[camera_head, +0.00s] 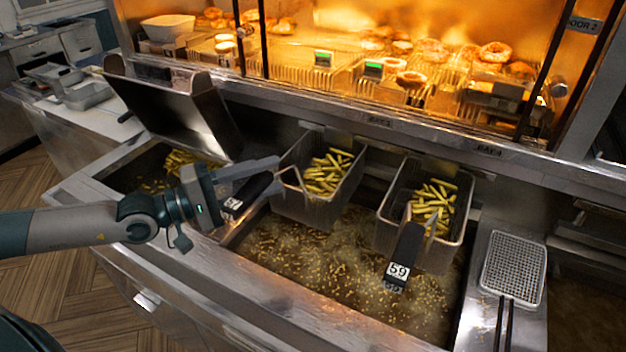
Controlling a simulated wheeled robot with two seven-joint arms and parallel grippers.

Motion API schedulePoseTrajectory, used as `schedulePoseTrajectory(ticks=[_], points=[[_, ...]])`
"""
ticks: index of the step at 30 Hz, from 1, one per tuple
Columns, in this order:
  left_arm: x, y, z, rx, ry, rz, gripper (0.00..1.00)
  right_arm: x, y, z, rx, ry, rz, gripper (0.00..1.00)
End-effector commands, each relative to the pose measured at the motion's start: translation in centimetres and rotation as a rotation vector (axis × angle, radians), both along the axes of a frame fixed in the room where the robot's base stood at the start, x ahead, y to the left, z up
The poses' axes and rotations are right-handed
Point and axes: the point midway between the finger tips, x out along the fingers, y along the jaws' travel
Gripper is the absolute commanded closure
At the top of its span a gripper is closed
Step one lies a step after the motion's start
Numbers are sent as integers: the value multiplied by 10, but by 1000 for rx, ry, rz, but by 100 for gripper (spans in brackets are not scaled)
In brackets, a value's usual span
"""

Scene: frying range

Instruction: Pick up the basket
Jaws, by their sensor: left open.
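Two metal fry baskets hang over the bubbling fryer vat, each holding cut fries. The left basket (300,208) has a black handle (247,196) with a white number tag, pointing toward the lower left. The right basket (384,236) has a black handle (407,252) tagged 59, pointing toward me. My left gripper (268,174) reaches in from the left and is open at the left basket's handle. Its fingers lie close to the handle and partly overlap it; I cannot tell whether they touch. My right gripper is out of view.
The oil vat (330,262) lies under the baskets. A raised metal lid (172,105) stands behind my left gripper, over another bay with fries. A lit warming cabinet (390,55) runs along the back. A perforated scoop (514,268) lies at the right.

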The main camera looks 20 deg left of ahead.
Motion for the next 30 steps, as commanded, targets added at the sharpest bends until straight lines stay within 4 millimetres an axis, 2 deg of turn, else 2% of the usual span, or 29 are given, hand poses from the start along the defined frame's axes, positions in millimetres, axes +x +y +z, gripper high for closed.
schedulePoseTrajectory(ticks=[7, 12, 30], points=[[0, 0, 0, 0, 0, 0, 59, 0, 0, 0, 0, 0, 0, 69], [0, 0, 0, 0, 0, 0, 100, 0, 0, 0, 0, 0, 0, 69], [0, 0, 0, 0, 0, 0, 100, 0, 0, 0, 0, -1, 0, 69]])
